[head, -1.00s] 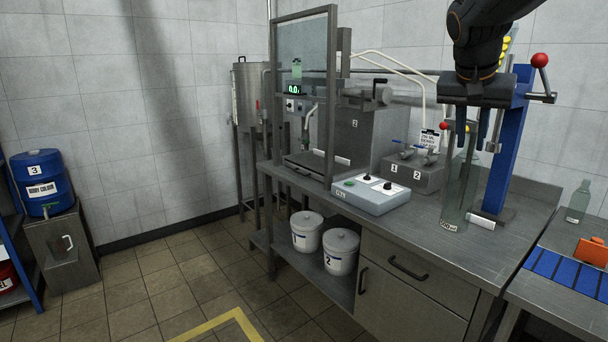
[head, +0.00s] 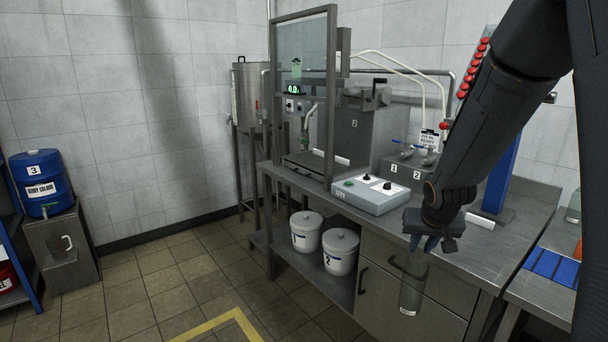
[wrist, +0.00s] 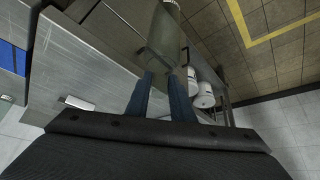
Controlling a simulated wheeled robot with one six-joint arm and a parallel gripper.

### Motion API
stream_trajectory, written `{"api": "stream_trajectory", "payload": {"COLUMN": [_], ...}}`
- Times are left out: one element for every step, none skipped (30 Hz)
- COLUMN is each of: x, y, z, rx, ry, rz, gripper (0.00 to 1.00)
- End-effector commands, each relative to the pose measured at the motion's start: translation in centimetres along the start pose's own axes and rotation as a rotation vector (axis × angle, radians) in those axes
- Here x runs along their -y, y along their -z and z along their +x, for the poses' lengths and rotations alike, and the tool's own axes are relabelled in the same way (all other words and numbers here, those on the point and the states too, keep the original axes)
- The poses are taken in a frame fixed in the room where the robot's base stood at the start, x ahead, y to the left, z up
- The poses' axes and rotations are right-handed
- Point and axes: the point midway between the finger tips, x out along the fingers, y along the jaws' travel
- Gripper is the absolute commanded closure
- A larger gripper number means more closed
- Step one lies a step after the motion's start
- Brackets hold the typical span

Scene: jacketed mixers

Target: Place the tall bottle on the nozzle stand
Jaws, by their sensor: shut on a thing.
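The tall bottle (head: 412,286) is grey-green and clear, with a white label near its base. My gripper (head: 422,246) is shut on its upper part and holds it roughly upright in front of the bench's drawers, clear of the floor. In the wrist view, the bottle (wrist: 166,32) extends away from the two blue fingers (wrist: 164,92). The nozzle stand (head: 309,160) appears to be the framed unit at the bench's left end, with a hanging nozzle (head: 307,127) over a low plate and a green display. No bottle shows under the nozzle.
A grey control box (head: 366,195) stands on the bench right of the stand. A clear guard panel (head: 304,45) fronts the stand's upper part. Two white buckets (head: 340,252) sit on the lower shelf. The tiled floor left of the bench is open.

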Motion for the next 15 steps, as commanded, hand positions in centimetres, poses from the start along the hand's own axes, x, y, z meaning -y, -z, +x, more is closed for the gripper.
{"api": "stream_trajectory", "payload": {"x": [0.5, 0.8, 1.1, 1.3, 1.5, 1.8, 2.0, 2.2, 2.4, 2.5, 2.6, 2.8, 2.8, 2.9, 3.0], "y": [-2.3, -3.4, -4.8, -5.8, -6.8, -8.0, -8.8, -9.6, -10.4, -11.0, -11.6, -12.2, -12.5, -12.8, -13.2], "z": [1.8, 2.7, 3.7, 4.4, 5.0, 5.7, 6.1, 6.5, 6.9, 7.1, 7.3, 7.5, 7.7, 7.8, 7.9], "rx": [0.009, 0.008, 0.004, 0.002, -0.001, -0.005, -0.009, -0.012, -0.016, -0.018, -0.02, -0.024, -0.026, -0.028, -0.03], "ry": [0.02, 0.033, 0.044, 0.053, 0.062, 0.074, 0.082, 0.089, 0.097, 0.102, 0.107, 0.112, 0.115, 0.117, 0.12], "rz": [-0.025, -0.042, -0.06, -0.072, -0.085, -0.101, -0.111, -0.121, -0.132, -0.139, -0.146, -0.154, -0.158, -0.162, -0.166], "gripper": [1.0, 1.0, 1.0, 1.0, 1.0, 1.0, 1.0, 1.0, 1.0, 1.0, 1.0, 1.0, 1.0, 1.0, 1.0]}}
